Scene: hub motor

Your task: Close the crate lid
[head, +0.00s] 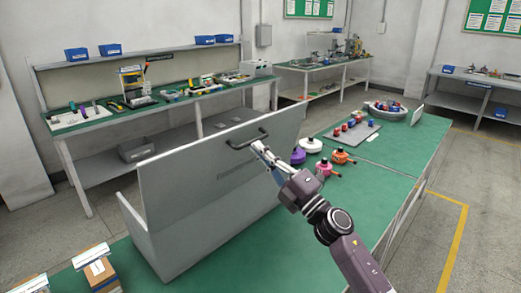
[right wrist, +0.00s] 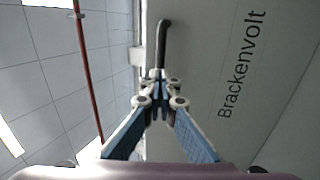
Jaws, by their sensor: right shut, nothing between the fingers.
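The grey crate (head: 136,222) stands on the green table. Its lid (head: 205,165) is a big flat panel that stands raised, close to upright, with its face towards me. The lettering "Brackenvolt" on the panel reads sideways in the right wrist view (right wrist: 240,65). A dark bar handle (head: 247,139) sits near the panel's top edge; it also shows in the right wrist view (right wrist: 163,35). My right gripper (head: 258,148) is shut and empty, with its fingertips (right wrist: 160,88) right at the handle's near end. I cannot tell whether they touch it. My left gripper is out of view.
Purple, white, pink and orange round motor parts (head: 312,145) lie right of the lid, close to my right arm. Cardboard boxes (head: 97,268) stand at the front left. The table's front right is clear.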

